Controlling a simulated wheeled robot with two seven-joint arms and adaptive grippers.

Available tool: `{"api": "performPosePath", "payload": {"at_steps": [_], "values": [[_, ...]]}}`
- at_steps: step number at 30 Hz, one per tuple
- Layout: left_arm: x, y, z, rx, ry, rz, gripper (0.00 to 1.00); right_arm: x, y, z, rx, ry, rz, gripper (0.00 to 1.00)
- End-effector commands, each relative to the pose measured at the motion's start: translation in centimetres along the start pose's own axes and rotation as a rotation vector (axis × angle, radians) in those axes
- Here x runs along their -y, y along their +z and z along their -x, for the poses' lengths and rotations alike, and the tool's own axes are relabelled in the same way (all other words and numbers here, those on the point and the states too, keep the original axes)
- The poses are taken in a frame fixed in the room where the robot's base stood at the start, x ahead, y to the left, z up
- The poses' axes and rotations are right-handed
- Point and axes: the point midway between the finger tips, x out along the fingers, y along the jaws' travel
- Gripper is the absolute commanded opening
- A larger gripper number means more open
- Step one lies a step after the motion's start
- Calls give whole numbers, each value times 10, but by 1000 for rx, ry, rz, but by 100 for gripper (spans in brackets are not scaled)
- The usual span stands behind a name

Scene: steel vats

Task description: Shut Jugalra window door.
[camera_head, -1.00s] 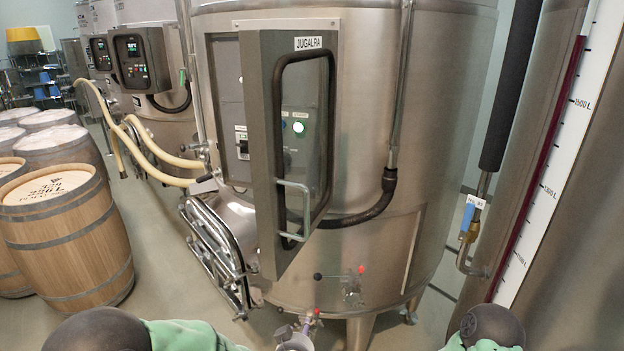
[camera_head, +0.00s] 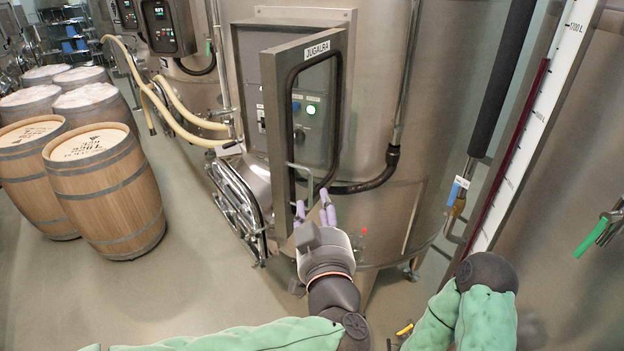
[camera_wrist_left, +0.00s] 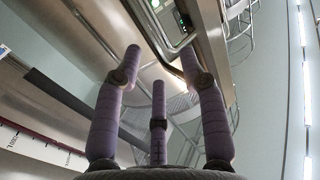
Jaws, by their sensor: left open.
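The Jugalra window door (camera_head: 279,150) is a grey frame with a dark-edged window and a "JUGALRA" label at its top. It stands open, swung out from the control panel (camera_head: 318,115) on the steel vat. A metal bar handle (camera_head: 311,183) is on its lower part. My left gripper (camera_head: 313,202) has purple fingers, spread open and pointing up beside the lower end of the handle. In the left wrist view, the open, empty fingers (camera_wrist_left: 158,62) rise towards a dark frame edge; contact with the handle cannot be told. My right gripper is not in view.
Wooden barrels (camera_head: 108,195) stand on the left. A folded steel hatch frame (camera_head: 238,200) juts out left of the door. A vat with a level scale (camera_head: 520,150) and a blue-handled valve (camera_head: 458,190) are on the right. Floor between barrels and vat is clear.

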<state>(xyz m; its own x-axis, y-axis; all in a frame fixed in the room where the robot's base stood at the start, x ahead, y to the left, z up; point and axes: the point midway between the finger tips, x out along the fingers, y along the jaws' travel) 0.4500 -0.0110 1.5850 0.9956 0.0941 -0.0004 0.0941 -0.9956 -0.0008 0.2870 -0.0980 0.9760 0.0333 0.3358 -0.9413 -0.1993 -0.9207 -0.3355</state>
Motion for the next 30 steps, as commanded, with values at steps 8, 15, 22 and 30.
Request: {"api": "performPosePath", "payload": {"at_steps": [8, 15, 22, 30], "values": [[1, 0, -51, 2, -3, -1, 41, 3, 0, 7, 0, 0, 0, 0], [0, 0, -80, 1, -1, 0, 41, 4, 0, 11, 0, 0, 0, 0], [0, 0, -88, 1, 1, 1, 41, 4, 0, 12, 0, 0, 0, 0], [0, 0, -87, 0, 1, 1, 19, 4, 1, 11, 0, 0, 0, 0]]}}
